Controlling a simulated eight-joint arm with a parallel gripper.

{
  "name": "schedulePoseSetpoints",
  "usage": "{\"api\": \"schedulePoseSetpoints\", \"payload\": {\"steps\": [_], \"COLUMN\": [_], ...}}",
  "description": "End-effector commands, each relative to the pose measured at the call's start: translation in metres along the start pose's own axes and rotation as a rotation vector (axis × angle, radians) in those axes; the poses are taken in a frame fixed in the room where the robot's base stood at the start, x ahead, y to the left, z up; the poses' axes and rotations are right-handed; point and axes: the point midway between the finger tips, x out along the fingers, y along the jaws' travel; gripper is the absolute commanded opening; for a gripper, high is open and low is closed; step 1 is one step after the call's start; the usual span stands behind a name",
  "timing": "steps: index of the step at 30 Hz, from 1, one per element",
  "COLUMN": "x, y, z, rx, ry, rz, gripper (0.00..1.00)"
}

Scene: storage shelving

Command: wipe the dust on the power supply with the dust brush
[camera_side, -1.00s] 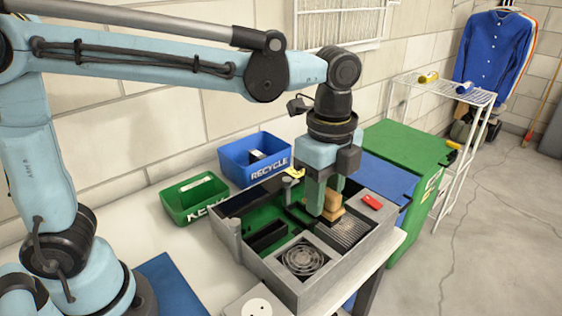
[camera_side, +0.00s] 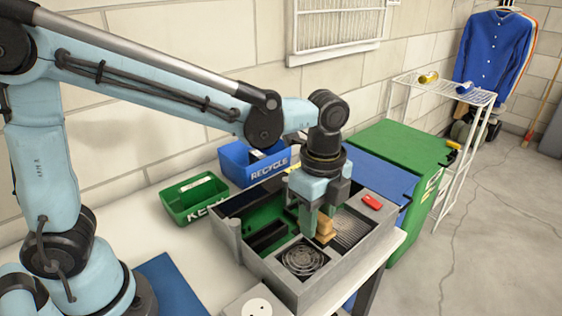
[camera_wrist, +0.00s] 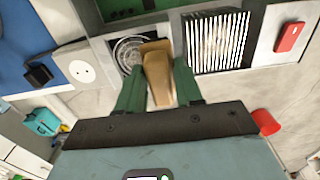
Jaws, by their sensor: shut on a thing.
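My gripper (camera_side: 318,226) is shut on the dust brush (camera_side: 325,229), a tan wooden piece, inside an open grey computer case (camera_side: 345,262). In the wrist view, the brush (camera_wrist: 158,73) sits between my green fingers (camera_wrist: 159,90). Its far end overlaps the right edge of the round fan grille. The power supply, which I take to be the grey box with the fan grille (camera_side: 302,260), is at the case's near corner. It also shows in the wrist view (camera_wrist: 127,52). I cannot tell whether the bristles touch it. Dust on it is not clear.
A ribbed metal block (camera_side: 350,228) and a red part (camera_side: 372,202) lie right of my gripper. The case walls surround the brush. A green KEEP bin (camera_side: 195,198) and a blue RECYCLE bin (camera_side: 254,160) stand behind.

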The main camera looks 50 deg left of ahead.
Motion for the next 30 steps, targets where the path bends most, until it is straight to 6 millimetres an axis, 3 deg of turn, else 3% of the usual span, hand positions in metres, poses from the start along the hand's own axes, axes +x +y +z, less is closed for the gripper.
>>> {"api": "schedulePoseSetpoints", "payload": {"steps": [6,30], "x": [0.028,0.028], "y": [-0.001,0.069], "z": [0.0,0.0], "rx": [0.0,-0.001], "ry": [0.0,0.0], "rz": [0.0,0.0], "gripper": [0.02,0.0]}}
